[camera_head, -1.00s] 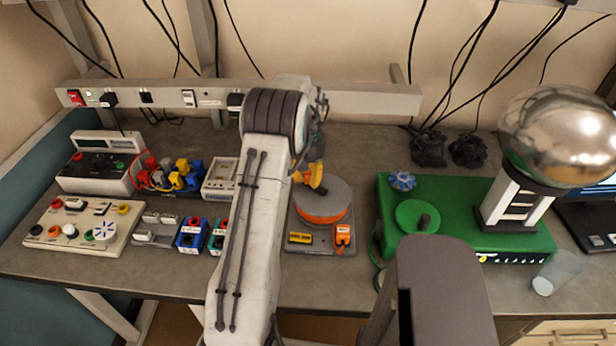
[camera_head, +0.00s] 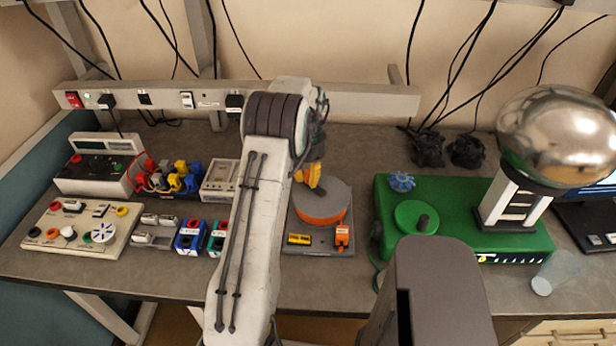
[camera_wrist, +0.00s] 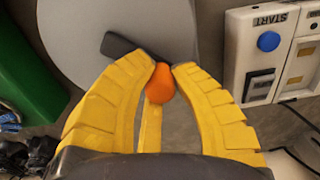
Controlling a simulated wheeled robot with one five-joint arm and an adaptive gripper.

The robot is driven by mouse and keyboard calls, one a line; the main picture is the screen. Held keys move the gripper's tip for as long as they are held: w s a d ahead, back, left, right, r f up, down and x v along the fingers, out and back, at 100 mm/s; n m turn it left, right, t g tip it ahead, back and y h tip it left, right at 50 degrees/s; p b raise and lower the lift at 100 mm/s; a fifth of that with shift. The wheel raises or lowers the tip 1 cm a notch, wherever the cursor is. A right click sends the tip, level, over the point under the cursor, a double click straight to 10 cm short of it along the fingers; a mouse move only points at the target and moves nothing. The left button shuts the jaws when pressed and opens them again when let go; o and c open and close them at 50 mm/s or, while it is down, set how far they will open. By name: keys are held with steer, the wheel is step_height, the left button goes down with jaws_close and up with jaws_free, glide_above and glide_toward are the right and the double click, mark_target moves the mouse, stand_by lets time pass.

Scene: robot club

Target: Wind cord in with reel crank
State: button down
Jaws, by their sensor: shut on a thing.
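The cord reel (camera_head: 322,202) stands on the bench behind and right of my arm, with a grey top, an orange side band and a flat grey base. In the wrist view the reel's grey disc (camera_wrist: 75,45) fills the upper left, with a dark crank arm (camera_wrist: 122,46) over it. An orange crank knob (camera_wrist: 161,84) is at the crank arm's end. My gripper (camera_wrist: 163,72) has its yellow fingertips shut on the knob. In the head view my gripper (camera_head: 312,178) is at the reel's far left edge, and the knob is hard to make out. I cannot trace the cord.
A green machine (camera_head: 465,215) with a large metal sphere (camera_head: 560,135) stands right of the reel. A white box with a START button (camera_wrist: 268,42) is close to my gripper. Control panels (camera_head: 75,230) and colored blocks lie to the left. A clear cup (camera_head: 553,272) is near the front edge.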

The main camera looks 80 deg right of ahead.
mark_target(308, 172)
steer(key=c, duration=1)
jaws_free()
steer(key=shift+c, duration=0.2)
step_height(308, 172, up, 12)
